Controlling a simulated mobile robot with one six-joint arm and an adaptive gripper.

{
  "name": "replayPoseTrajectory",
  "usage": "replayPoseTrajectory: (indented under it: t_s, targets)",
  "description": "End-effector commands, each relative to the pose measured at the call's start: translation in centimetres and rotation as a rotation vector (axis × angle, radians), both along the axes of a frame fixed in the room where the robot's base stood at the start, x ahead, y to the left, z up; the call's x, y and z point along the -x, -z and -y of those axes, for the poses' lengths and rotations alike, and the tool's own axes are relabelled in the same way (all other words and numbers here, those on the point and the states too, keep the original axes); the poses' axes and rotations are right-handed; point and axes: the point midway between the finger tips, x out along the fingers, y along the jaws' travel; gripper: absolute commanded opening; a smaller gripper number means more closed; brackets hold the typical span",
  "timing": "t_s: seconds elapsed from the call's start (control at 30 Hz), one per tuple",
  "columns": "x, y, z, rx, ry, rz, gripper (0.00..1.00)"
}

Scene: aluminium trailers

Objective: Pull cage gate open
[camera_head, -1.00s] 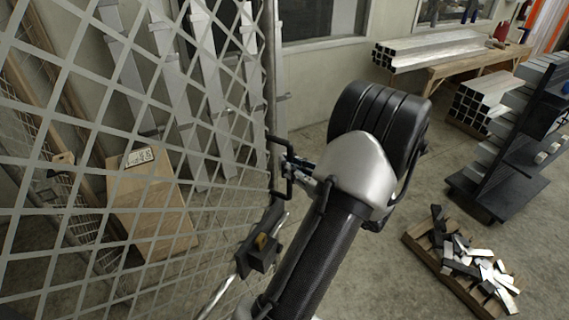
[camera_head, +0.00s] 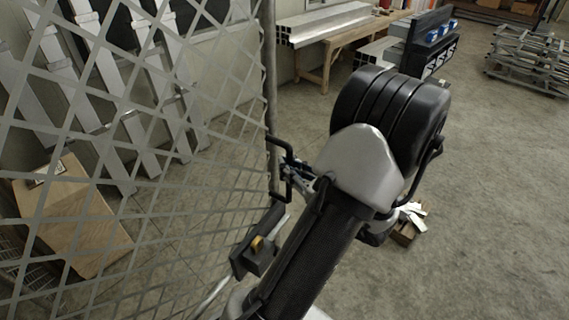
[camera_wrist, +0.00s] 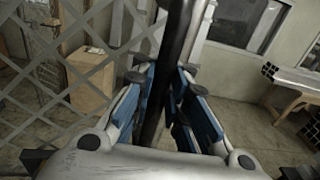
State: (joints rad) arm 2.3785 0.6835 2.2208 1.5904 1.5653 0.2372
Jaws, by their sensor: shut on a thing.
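The cage gate (camera_head: 150,150) is a light grey diamond mesh with an upright edge post (camera_head: 270,90), filling the left of the head view. A black bar handle (camera_head: 287,184) sticks out from that edge. My gripper (camera_head: 297,170) is at the handle, partly hidden by my wrist and arm. In the wrist view my gripper's blue-padded fingers (camera_wrist: 163,95) lie on both sides of the dark handle bar (camera_wrist: 172,60) and are shut on it. The mesh also shows at the left of the wrist view (camera_wrist: 60,60). A dark latch box (camera_head: 257,252) with a yellow part sits lower on the gate's edge.
A wooden bench (camera_head: 345,45) with aluminium tubes stands at the back. A pallet of offcuts (camera_head: 408,228) is partly behind my arm. The floor at right (camera_head: 480,210) is clear.

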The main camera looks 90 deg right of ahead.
Motion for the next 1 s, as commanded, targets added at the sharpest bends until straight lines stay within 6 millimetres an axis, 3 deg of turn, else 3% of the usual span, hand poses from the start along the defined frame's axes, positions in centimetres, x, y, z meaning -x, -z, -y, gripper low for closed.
replayPoseTrajectory:
  t_s: [0.57, 0.6, 0.9, 1.0]
  targets:
    - [0.17, -0.06, -0.41, 0.001, 0.005, 0.001, 0.00]
    - [0.17, -0.06, -0.41, 0.001, 0.005, 0.001, 0.12]
    - [0.20, -0.04, -0.39, 0.001, 0.006, 0.001, 0.32]
    - [0.21, -0.03, -0.39, 0.001, 0.006, 0.001, 0.34]
